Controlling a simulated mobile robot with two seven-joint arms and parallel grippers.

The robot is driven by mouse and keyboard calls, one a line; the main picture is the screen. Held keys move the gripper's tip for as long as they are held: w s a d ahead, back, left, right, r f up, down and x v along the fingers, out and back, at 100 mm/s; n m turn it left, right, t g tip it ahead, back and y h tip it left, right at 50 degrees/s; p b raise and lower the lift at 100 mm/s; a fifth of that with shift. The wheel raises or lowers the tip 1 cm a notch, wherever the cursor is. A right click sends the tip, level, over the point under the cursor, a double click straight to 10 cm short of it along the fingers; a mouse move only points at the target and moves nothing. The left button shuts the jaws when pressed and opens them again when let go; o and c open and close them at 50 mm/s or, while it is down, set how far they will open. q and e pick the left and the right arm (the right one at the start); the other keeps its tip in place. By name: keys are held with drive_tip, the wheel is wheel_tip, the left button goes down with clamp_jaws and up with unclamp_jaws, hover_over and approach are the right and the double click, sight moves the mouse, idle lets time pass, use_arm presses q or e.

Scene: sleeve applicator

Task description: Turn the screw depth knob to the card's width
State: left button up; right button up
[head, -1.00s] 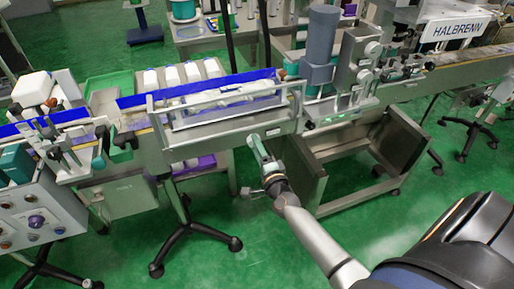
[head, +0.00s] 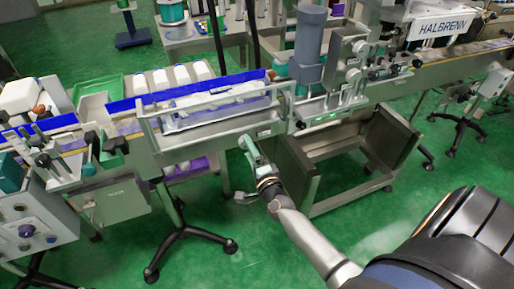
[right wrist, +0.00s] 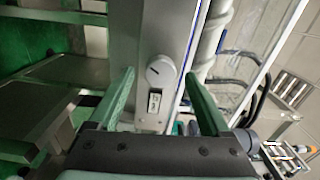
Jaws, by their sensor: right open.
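My right gripper (head: 247,145) is open at the front side of the conveyor, below its rail, in the head view. In the right wrist view its two green fingers (right wrist: 160,74) stand apart on either side of a round pale knob (right wrist: 160,70) with a dark pointer line. The knob sits on a grey metal face, and no finger visibly touches it. A small white window (right wrist: 154,102) with dark marks, too small to read, is below the knob. I cannot make out the card. My left gripper is not in view.
The conveyor (head: 215,137) runs across the head view with a clear-guarded section. A metal frame stand (head: 340,190) is just right of my right arm. A control box (head: 30,230) stands at the left. Green floor (head: 300,240) is open in front.

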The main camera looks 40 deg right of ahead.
drive_tip(key=v, duration=1.1)
drive_tip(key=shift+s, duration=0.35)
drive_tip(key=shift+a, duration=0.15)
drive_tip(key=s+a+f+n+g+y+p, duration=0.3)
drive_tip(key=s+a+n, duration=0.3)
drive_tip(key=n, duration=0.5)
drive_tip(key=s+a+f+n+g+y+p, duration=0.2)
drive_tip(key=s+a+f+n+g, duration=0.3)
drive_tip(key=n, duration=0.6)
drive_tip(key=s+a+y, duration=0.1)
drive_tip(key=s+a, duration=0.1)
drive_tip(key=a, duration=0.1)
drive_tip(key=shift+s+f+p, duration=0.35)
drive_tip(key=shift+p, duration=0.05)
drive_tip(key=shift+c, duration=0.3)
